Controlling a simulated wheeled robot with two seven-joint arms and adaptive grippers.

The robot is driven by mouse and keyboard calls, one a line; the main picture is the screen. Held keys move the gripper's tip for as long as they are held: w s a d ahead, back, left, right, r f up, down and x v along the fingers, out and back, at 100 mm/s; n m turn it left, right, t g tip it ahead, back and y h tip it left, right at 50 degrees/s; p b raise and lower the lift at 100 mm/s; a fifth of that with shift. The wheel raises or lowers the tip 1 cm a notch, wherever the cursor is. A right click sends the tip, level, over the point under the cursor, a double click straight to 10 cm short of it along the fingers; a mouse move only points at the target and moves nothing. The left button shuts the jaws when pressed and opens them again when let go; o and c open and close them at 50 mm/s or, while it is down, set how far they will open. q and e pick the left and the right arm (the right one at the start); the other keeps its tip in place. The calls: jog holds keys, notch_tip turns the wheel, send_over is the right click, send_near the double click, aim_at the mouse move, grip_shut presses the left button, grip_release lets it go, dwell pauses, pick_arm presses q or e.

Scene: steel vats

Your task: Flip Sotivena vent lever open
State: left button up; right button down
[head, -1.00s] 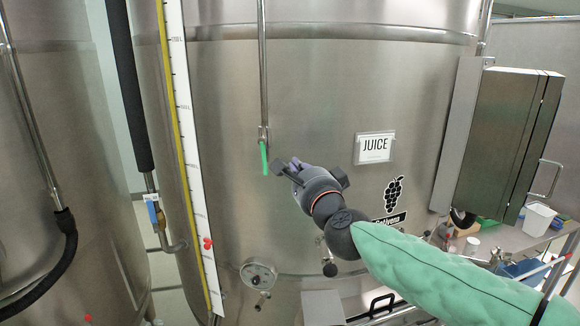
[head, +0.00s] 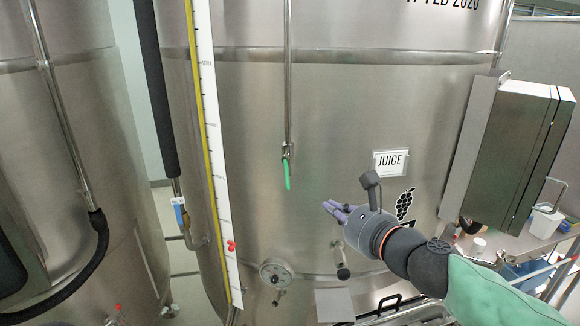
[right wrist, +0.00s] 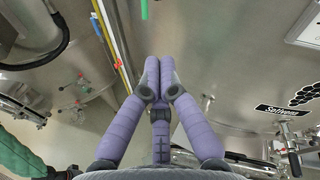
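The vent lever (head: 287,175) is a green handle on a small valve at the lower end of a thin vertical steel pipe (head: 288,80) on the big vat (head: 330,110). It hangs straight down, in line with the pipe. The green handle also shows at the top of the right wrist view (right wrist: 144,8). My right gripper (head: 338,209) is below and to the right of the lever, apart from it. In the right wrist view its purple fingers (right wrist: 160,68) are closed together at the tips, with nothing seen between them. My left gripper is not in view.
A JUICE sign (head: 391,163) and a grape sticker (head: 405,204) are on the vat. A gauge strip (head: 212,150) runs left of the lever. A steel box (head: 515,150) juts out at right. The vat face around the lever is clear.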

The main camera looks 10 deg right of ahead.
notch_tip(320, 180, up, 2)
jog(key=s+m+y+p, duration=0.1)
jog(key=s+m+p, duration=0.1)
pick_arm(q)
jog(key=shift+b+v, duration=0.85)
pick_arm(e)
jog(key=m+y, duration=0.1)
send_near(289, 187)
jog(key=x, duration=0.7)
jog(key=shift+a+r, duration=0.4)
jog(key=shift+r, duration=0.3)
jog(key=m+b, duration=0.1)
jog(key=b, duration=0.5)
jog(key=shift+w+a+f+t+b, duration=0.25)
jog(key=shift+w+a+t+b, duration=0.05)
jog(key=shift+w+a, duration=0.1)
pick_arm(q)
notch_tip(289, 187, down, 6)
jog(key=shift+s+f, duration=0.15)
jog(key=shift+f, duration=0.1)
pick_arm(e)
jog(key=shift+r, duration=0.1)
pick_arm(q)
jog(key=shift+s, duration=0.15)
